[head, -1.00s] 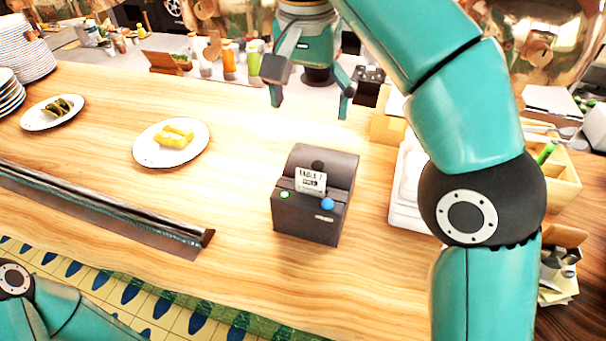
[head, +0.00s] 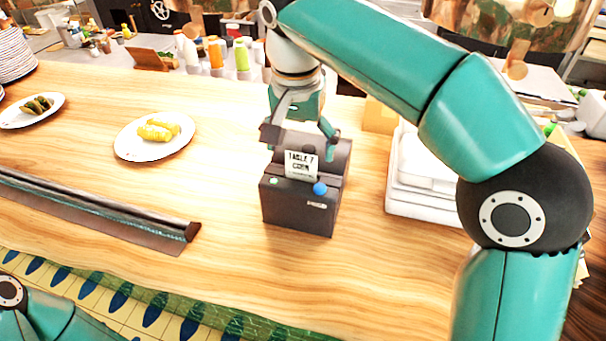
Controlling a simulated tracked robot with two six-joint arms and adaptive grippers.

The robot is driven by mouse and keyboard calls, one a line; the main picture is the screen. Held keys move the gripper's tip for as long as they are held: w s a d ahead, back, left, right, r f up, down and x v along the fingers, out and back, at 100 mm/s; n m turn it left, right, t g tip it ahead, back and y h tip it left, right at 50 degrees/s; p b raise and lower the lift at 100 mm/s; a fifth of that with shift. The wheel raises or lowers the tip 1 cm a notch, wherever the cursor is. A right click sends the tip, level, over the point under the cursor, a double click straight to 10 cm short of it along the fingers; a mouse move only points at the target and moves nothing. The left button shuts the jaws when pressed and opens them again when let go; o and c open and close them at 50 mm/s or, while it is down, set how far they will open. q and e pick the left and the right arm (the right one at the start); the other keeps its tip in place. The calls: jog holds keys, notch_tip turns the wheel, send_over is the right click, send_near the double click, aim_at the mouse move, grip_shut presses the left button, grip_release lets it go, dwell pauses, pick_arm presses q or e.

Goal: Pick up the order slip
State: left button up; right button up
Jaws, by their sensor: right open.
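The order slip (head: 301,165) is a small white paper printed "TABLE 7" with a second line that looks like "CORN". It stands up out of the slot of a dark box-shaped printer (head: 295,208) on the wooden counter. My right gripper (head: 299,146) is open, just behind and above the slip. Its fingers are spread to either side of the slip, and the slip looks free between them. Contact with the printer cannot be told. Only part of my left arm shows at the lower left; its gripper is out of view.
A plate of yellow food (head: 128,143) and a plate of green food (head: 50,113) lie to the left. A long dark rail (head: 95,207) runs along the front left. White stacked containers (head: 410,205) stand right of the printer. Bottles (head: 241,55) stand behind.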

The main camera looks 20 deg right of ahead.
aim_at(301, 174)
jog(key=shift+w+d+f, duration=0.1)
jog(key=shift+f, duration=1.3)
jog(key=c, duration=0.8)
jog(key=shift+o, duration=0.2)
jog(key=shift+r, duration=0.2)
